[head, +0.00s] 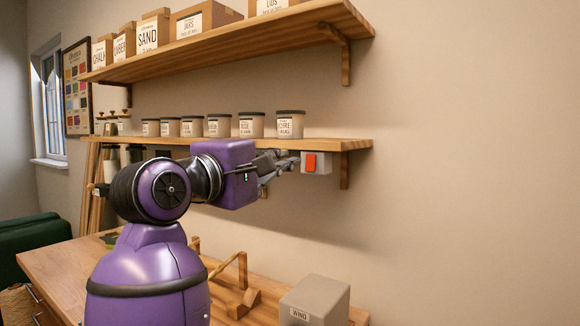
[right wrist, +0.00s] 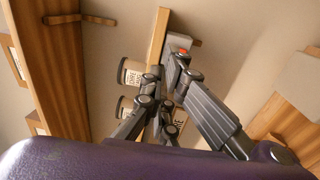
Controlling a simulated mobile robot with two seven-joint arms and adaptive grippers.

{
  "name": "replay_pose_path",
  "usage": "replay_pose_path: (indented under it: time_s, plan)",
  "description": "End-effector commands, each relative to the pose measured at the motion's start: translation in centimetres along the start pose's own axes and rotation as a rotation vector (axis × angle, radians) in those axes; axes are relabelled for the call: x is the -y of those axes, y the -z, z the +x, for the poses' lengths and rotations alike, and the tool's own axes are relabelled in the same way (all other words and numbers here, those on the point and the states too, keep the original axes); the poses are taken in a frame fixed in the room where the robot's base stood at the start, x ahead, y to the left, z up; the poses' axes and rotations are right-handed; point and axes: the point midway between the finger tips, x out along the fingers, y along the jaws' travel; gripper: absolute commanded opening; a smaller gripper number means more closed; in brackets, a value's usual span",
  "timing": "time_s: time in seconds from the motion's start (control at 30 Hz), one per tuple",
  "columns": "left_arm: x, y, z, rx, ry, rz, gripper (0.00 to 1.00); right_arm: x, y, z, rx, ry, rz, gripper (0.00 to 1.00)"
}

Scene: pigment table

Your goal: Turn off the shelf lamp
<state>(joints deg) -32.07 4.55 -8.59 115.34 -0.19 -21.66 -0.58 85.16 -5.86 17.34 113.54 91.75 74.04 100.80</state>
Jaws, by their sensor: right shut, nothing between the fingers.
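A pale switch box (head: 322,165) with a red rocker (head: 311,162) hangs under the right end of the lower shelf (head: 345,145). My right gripper (head: 292,158) is shut and empty, just left of the box, with its tips close to the red rocker. I cannot tell whether they touch it. In the right wrist view the dark fingers (right wrist: 172,68) point up at the shelf edge, and a bit of red rocker (right wrist: 183,52) shows beside the tips. The lamp itself is not clearly seen. My left gripper is out of view.
Several lidded pots (head: 250,125) stand on the lower shelf, just above my gripper. Boxes (head: 205,20) fill the upper shelf. On the table (head: 60,265) below are a grey box (head: 315,300) and a wooden stand (head: 240,270). The wall right of the shelf is clear.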

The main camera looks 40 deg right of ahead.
Motion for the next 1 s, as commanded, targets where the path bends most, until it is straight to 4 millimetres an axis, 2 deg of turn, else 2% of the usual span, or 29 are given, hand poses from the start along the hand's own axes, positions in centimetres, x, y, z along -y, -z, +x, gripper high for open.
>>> replay_pose_path:
  time_s: [0.1, 0.3, 0.63, 1.0]
  plan:
    - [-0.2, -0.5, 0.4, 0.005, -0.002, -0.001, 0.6, -0.2, 0.1, -2.2, -0.002, 0.001, -0.001, 0.0]
    - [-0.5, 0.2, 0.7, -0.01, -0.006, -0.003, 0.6, -0.8, 0.0, -4.3, 0.001, 0.001, 0.0, 0.0]
    - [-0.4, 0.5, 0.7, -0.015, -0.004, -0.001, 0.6, -1.0, -0.1, -4.6, 0.001, 0.0, 0.0, 0.0]
    - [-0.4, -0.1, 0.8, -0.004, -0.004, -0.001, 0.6, -1.0, 0.0, -4.6, 0.001, -0.001, 0.0, 0.0]
